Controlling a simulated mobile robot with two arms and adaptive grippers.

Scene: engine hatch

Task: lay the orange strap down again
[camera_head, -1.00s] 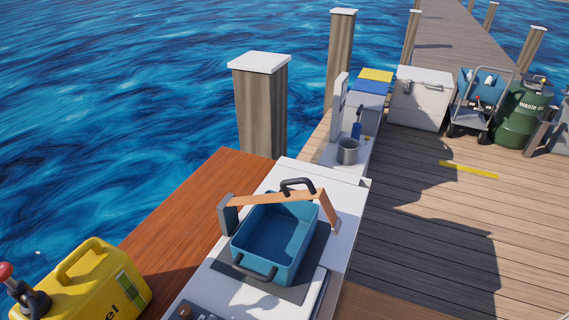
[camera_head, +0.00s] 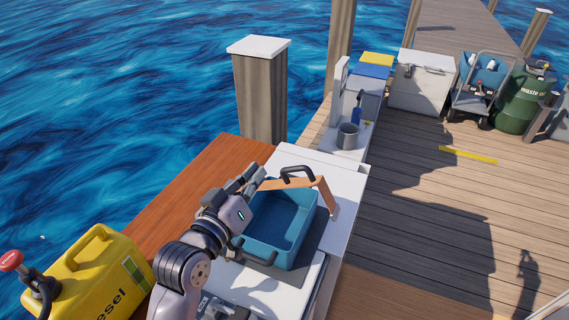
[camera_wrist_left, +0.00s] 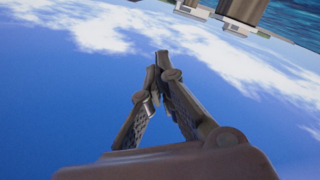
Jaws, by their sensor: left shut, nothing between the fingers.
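The orange strap (camera_head: 297,184) stands raised in an arch over the blue bin (camera_head: 283,222). Its right end comes down beside the bin's right side, on the white top. My right gripper is not in view.
The bin has dark handles at both ends and sits on a dark mat (camera_head: 318,240) on the white housing (camera_head: 345,205). A yellow diesel can (camera_head: 105,280) stands at the lower left. A metal cup (camera_head: 347,136) stands beyond. Wooden decking (camera_head: 420,220) to the right is largely clear.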

